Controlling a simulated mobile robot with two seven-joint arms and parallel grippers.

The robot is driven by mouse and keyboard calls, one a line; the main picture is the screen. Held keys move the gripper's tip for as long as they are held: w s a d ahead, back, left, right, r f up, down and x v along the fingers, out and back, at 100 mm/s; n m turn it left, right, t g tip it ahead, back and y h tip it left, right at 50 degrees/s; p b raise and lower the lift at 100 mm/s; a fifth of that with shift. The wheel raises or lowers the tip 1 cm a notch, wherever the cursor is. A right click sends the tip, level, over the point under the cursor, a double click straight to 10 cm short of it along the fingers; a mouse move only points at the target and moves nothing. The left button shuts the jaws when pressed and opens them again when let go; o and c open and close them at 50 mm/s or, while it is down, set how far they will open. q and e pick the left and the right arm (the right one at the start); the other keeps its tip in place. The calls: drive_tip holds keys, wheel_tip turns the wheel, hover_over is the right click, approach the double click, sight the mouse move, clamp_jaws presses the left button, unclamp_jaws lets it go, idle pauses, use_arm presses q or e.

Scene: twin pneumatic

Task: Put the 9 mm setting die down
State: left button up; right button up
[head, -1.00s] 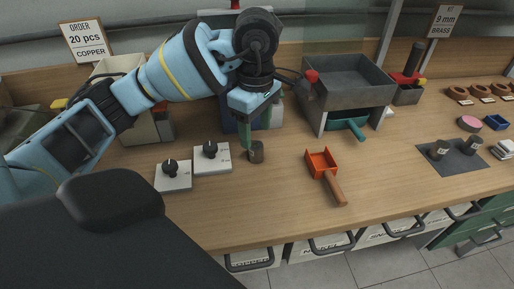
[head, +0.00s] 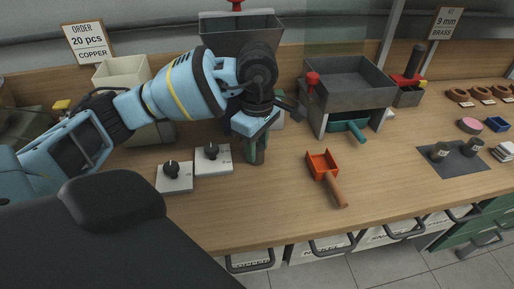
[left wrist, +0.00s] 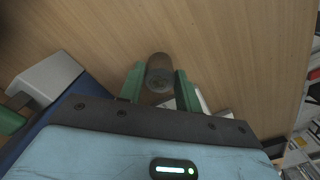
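The 9 mm setting die, a small grey-brown cylinder (left wrist: 160,70), is between the two green fingertips of my left gripper in the left wrist view. In the head view, my left gripper (head: 257,150) points down at the bench, right of the two dial boxes, and its fingers largely hide the die. The fingers are close along both sides of the die, but I cannot tell whether they press on it. Two similar dies (head: 440,150) (head: 473,146) stand on a grey mat (head: 456,165) at the right. My right gripper is not in view.
Two white dial boxes (head: 175,182) (head: 213,164) stand left of my gripper. An orange scoop (head: 322,163) lies to its right. A grey hopper (head: 350,85) with a teal scoop (head: 347,130) is behind. The bench between the orange scoop and the mat is clear.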

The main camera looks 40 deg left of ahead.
sight(257, 147)
use_arm(q)
clamp_jaws()
drive_tip(key=shift+r, duration=0.15)
drive_tip(key=shift+r, duration=0.6)
wheel_tip(257, 147, up, 2)
drive_tip(key=shift+r, duration=0.2)
drive_tip(key=s+d+r, duration=0.1)
drive_tip(key=s+d, duration=0.8)
drive_tip(key=s, duration=0.4)
